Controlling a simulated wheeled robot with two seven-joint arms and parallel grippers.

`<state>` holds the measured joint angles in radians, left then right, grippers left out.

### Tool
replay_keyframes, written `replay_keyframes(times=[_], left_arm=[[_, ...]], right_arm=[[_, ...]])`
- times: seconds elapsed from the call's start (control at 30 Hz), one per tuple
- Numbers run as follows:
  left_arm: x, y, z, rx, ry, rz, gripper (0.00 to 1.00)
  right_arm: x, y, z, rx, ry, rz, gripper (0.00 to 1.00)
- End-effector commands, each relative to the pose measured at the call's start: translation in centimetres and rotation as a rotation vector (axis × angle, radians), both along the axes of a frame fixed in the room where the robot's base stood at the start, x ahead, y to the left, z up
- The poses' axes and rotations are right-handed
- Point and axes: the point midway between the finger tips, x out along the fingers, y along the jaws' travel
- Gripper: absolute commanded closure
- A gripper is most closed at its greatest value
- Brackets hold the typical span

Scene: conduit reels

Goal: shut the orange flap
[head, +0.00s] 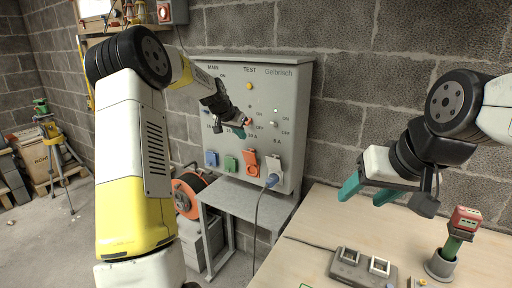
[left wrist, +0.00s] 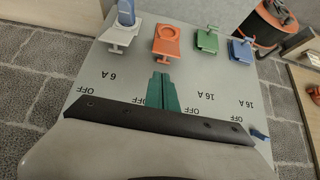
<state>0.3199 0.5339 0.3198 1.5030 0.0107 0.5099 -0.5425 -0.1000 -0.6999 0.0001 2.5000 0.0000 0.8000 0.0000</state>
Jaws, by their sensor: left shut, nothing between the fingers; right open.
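The orange flap (head: 251,157) is on the front of the grey test panel (head: 290,82), between a green socket and a socket with a blue plug. It looks raised, with the round orange opening showing below it; the orange socket (left wrist: 167,38) also shows upside down in the left wrist view. My left gripper (head: 240,131) is shut and empty, in front of the panel above the orange flap. In the left wrist view its teal fingertips (left wrist: 163,80) are apart from the orange flap. My right gripper (head: 368,192) is open and empty above the table.
Beside the flap are a green socket (head: 230,163), a blue socket (head: 210,158) and the blue plug (head: 272,179) with its hanging cable. The wooden table (head: 320,225) holds a grey switch box (head: 362,268) and a red-topped tool in a holder (head: 440,266). An orange reel (head: 186,200) stands below.

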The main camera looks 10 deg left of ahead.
Motion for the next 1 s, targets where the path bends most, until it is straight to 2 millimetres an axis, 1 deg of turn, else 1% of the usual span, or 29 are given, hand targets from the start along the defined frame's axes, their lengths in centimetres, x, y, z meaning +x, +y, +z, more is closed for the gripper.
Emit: replay_keyframes(times=[0.17, 0.4, 0.6, 0.73, 1.0], left_arm=[[1.3, -0.2, -1.5, -0.003, -0.002, -0.002, 1.00], [3.8, -1.3, -4.9, -0.004, 0.000, -0.002, 1.00], [5.5, -2.0, -7.2, -0.003, -0.002, -0.002, 1.00], [6.1, -2.2, -8.0, -0.003, -0.002, -0.001, 1.00], [6.3, -2.2, -8.2, -0.003, -0.003, 0.000, 1.00]], right_arm=[[0.0, 0.0, 0.0, 0.000, 0.000, 0.000, 0.43], [0.0, 0.0, 0.0, 0.000, 0.000, 0.000, 0.43], [0.0, 0.0, 0.0, 0.000, 0.000, 0.000, 0.43], [0.0, 0.0, 0.0, 0.000, 0.000, 0.000, 0.43], [0.0, 0.0, 0.0, 0.000, 0.000, 0.000, 0.43]])
